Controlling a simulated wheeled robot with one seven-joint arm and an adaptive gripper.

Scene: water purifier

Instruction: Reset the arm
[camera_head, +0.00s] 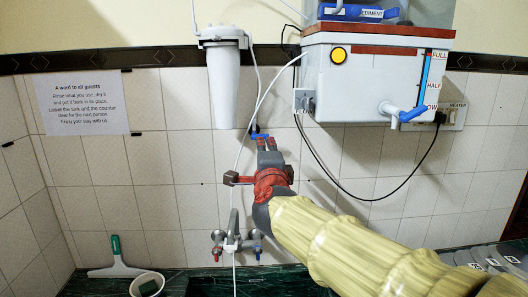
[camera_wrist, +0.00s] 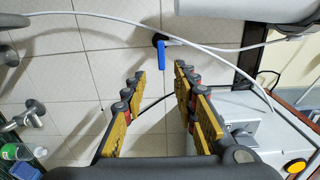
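My gripper (camera_head: 266,145) is raised in front of the tiled wall, between the white filter housing and the purifier box. In the wrist view my gripper (camera_wrist: 162,78) shows two yellow-padded fingers with a clear gap between them. Nothing is held in the gap. A small valve with a blue handle (camera_wrist: 162,54) is on the wall beyond the fingertips, and it also shows just above my gripper in the head view (camera_head: 258,135). I cannot tell exactly how far the fingertips are from it.
The white filter housing (camera_head: 226,82) hangs at upper left of my gripper. The purifier box (camera_head: 365,85) with a blue-handled tap (camera_head: 402,113) is at upper right. Thin hoses and a black cable run nearby. A sink faucet (camera_head: 236,243) is below, with a white cup (camera_head: 147,284) and squeegee (camera_head: 118,268) at left.

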